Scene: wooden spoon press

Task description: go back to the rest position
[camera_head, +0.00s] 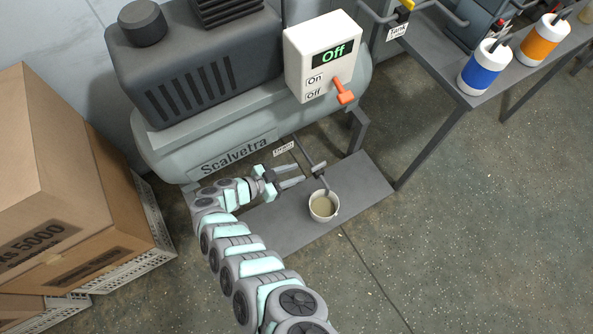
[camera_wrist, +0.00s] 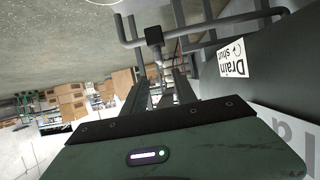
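My gripper (camera_head: 303,174) is in front of the compressor's lower side, near the drain pipe (camera_head: 308,152). Its two fingers are apart with a gap between them, and nothing is seen held. In the wrist view the fingers (camera_wrist: 160,85) point toward the drain pipe and its black valve block (camera_wrist: 153,37), which appear just beyond the tips. The drain label (camera_wrist: 232,62) is at the right there. My arm reaches up from the bottom of the head view.
A white cup (camera_head: 323,217) with beige liquid stands on the grey plate (camera_head: 280,228) below the pipe, close to my gripper. The compressor (camera_head: 200,150) is behind; its switch box (camera_head: 322,55) reads Off. Cardboard boxes (camera_head: 100,190) stand left. Open floor lies right.

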